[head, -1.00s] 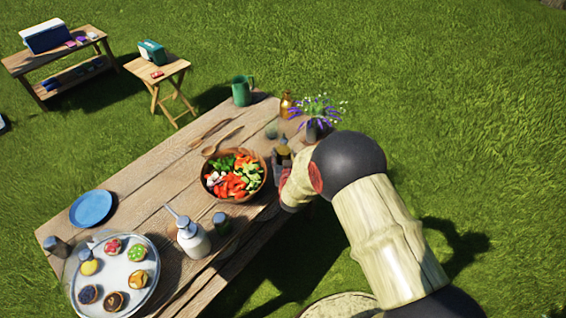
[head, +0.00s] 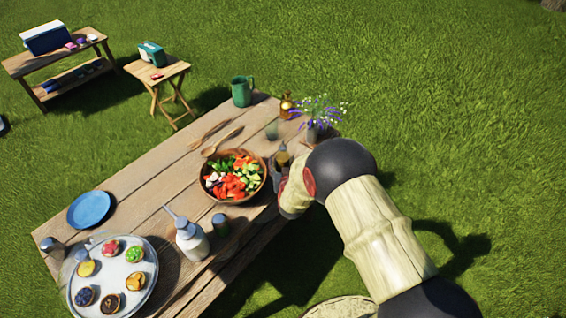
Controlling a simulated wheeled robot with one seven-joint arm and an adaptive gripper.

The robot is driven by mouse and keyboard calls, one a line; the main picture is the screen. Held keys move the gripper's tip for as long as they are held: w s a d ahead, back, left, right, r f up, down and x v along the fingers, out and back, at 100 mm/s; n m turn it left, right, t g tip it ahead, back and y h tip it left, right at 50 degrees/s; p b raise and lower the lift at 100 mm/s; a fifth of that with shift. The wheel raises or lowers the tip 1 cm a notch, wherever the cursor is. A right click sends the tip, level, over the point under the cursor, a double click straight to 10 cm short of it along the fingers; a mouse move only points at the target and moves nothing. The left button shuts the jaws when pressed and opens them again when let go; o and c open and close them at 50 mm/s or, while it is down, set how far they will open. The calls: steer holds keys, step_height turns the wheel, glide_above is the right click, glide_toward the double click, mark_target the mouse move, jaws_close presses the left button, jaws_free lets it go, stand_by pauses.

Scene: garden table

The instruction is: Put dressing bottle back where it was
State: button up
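A small bottle with yellowish contents and a dark top (head: 282,157) shows just right of the salad bowl, at the end of my arm; it may be the dressing bottle. My gripper is at this spot, mostly hidden by my wrist, and its fingers cannot be made out. I cannot tell whether it holds the bottle or is only beside it. A white pump bottle (head: 192,242) stands upright on the wooden table (head: 135,187), in front of the bowl. An amber bottle (head: 287,107) stands at the table's far end.
The salad bowl (head: 207,187) is close left of my wrist. A flower vase (head: 314,131), green mug (head: 242,92) and small glass (head: 271,130) stand at the far end. A dark-topped jar (head: 221,224) is beside the pump bottle. A blue plate (head: 89,210) and dessert tray (head: 109,291) lie left.

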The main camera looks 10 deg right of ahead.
steer(key=shift+o, duration=0.4)
steer(key=shift+r, duration=0.1)
steer(key=shift+s+r, duration=0.15)
steer(key=shift+s, duration=0.05)
steer(key=p+v, duration=0.3)
steer(key=v, duration=0.8)
steer(key=s+a+r+n+g+y, duration=0.1)
steer(key=s+r+g, duration=0.1)
steer(key=r, duration=0.8)
steer(key=s+a+r+g+y, duration=0.1)
steer(key=s+r+g+y, duration=0.1)
steer(key=r, duration=0.8)
steer(key=s+d+r+g, duration=0.1)
steer(key=s+r, duration=0.2)
steer(key=s, duration=0.5)
steer(key=s+d+r+g, duration=0.1)
steer(key=s+r, duration=0.2)
steer(key=s, duration=0.6)
steer(key=s+d+r+g+h, duration=0.1)
steer(key=s+r, duration=0.3)
steer(key=s, duration=0.5)
steer(key=shift+d+n+g, duration=0.4)
steer(key=shift+d+g, duration=0.05)
steer(key=shift+g, duration=0.15)
steer(key=shift+r, duration=0.1)
